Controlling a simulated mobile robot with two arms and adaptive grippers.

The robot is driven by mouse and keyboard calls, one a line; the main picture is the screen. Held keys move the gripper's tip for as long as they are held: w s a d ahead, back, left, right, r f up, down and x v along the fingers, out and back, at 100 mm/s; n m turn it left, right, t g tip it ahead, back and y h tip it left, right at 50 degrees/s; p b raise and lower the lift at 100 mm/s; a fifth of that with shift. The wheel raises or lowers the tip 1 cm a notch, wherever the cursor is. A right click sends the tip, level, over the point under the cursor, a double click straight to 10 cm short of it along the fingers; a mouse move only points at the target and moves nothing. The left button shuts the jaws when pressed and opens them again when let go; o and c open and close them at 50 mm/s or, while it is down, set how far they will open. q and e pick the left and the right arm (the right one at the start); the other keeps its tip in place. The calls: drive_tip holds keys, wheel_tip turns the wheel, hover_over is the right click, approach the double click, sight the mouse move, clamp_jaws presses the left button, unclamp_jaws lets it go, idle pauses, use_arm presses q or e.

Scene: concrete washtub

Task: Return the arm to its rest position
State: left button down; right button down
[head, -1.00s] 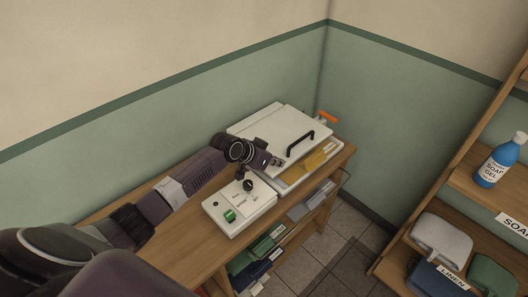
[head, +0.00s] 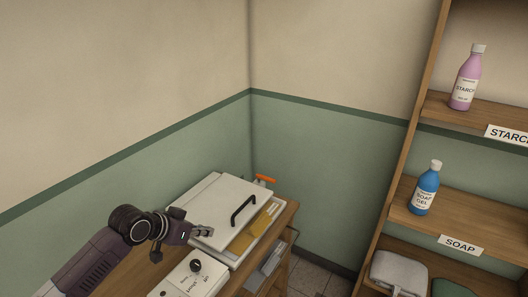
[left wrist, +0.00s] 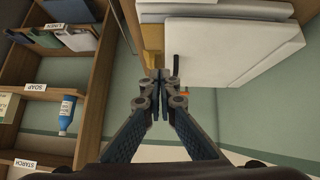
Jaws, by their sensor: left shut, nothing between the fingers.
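My left arm comes in from the lower left in the head view. Its gripper (head: 207,232) is shut and empty, close to the near left side of a white hinged lid (head: 212,200) with a black bar handle (head: 243,211). I cannot tell from the head view whether it touches the lid. In the left wrist view the two fingertips (left wrist: 160,77) meet with nothing between them, and the white box with its lid (left wrist: 235,50) lies beyond. My right gripper is not in view.
A white control box with a black knob (head: 196,265) stands before the lidded box on a wooden bench (head: 285,222). An orange-tipped lever (head: 265,180) sticks out behind. A shelf at right holds a starch bottle (head: 465,80), a soap bottle (head: 424,190) and folded linen (head: 398,272).

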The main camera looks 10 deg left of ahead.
use_arm(q)
drive_tip(key=s+d+f+g, duration=0.1)
drive_tip(key=s+d+f, duration=0.4)
drive_tip(key=s, duration=0.3)
drive_tip(key=s+d+f+g, duration=0.2)
drive_tip(key=s+d+f, duration=0.3)
drive_tip(key=s, duration=0.3)
drive_tip(key=s+a+n+g+y, duration=0.2)
drive_tip(key=s+y, duration=0.2)
drive_tip(key=s, duration=1.3)
wheel_tip(320, 180, down, 30)
drive_tip(key=s+r+g+b, duration=0.1)
drive_tip(key=b, duration=0.2)
drive_tip(key=s+a+f+g+b, duration=0.1)
drive_tip(key=s+a+f+b, duration=0.1)
drive_tip(key=s+f, duration=1.5)
wheel_tip(320, 180, down, 2)
drive_tip(key=shift+s+a+f+m+b, duration=0.2)
drive_tip(key=shift+s+a+m+b, duration=0.1)
drive_tip(key=shift+a+m, duration=0.1)
